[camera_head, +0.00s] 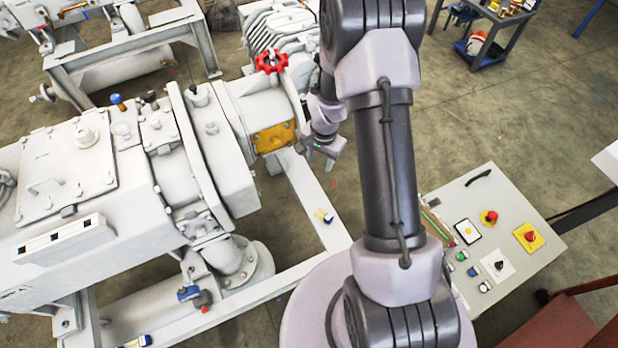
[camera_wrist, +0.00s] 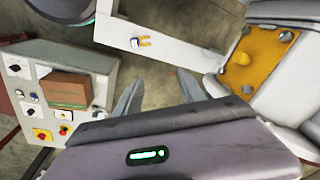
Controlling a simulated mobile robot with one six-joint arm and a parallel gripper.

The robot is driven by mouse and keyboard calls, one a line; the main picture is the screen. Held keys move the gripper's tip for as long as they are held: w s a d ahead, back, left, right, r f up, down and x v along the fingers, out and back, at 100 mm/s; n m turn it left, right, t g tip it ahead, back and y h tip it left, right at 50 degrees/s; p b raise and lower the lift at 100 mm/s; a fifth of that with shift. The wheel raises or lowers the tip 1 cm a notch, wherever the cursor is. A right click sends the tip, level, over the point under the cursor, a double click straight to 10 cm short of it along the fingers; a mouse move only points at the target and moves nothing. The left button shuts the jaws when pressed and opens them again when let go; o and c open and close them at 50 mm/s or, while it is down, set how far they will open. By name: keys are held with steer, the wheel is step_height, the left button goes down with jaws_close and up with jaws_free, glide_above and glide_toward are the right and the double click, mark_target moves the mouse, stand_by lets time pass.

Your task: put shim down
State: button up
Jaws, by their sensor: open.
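My gripper (camera_head: 325,150) is beside the grey machine, just right of its yellow plate. In the wrist view its two fingers (camera_wrist: 160,78) are apart, and I see nothing between them. No thing is clearly recognisable as the shim.
A red handwheel (camera_head: 271,61) stands above the plate. A control panel (camera_head: 545,215) with buttons is at right; a brown box (camera_wrist: 68,90) rests on it. The pale frame beam (camera_head: 308,183) runs below my gripper. Open floor lies at upper right.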

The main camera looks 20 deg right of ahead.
steer(key=s+a+r+n+t, duration=0.1)
steer(key=s+a+r, duration=0.15)
steer(key=r, duration=0.65)
steer(key=s+a+r+n+t, duration=0.15)
steer(key=a+r, duration=0.25)
steer(key=r, duration=0.5)
steer(key=s+a+r+n+t, duration=0.1)
steer(key=s+a+r, duration=0.2)
steer(key=r, duration=0.6)
steer(key=s+a+r+n, duration=0.1)
steer(key=s+a+r, duration=0.1)
steer(key=s, duration=0.2)
steer(key=s+a+r+n+y, duration=0.1)
steer(key=s+a+r, duration=0.1)
steer(key=s, duration=0.3)
steer(key=s+a+r+n+t+y, duration=0.1)
steer(key=s+a+r, duration=0.1)
steer(key=s, duration=0.3)
steer(key=shift+r, duration=0.35)
steer(key=shift+d, duration=0.1)
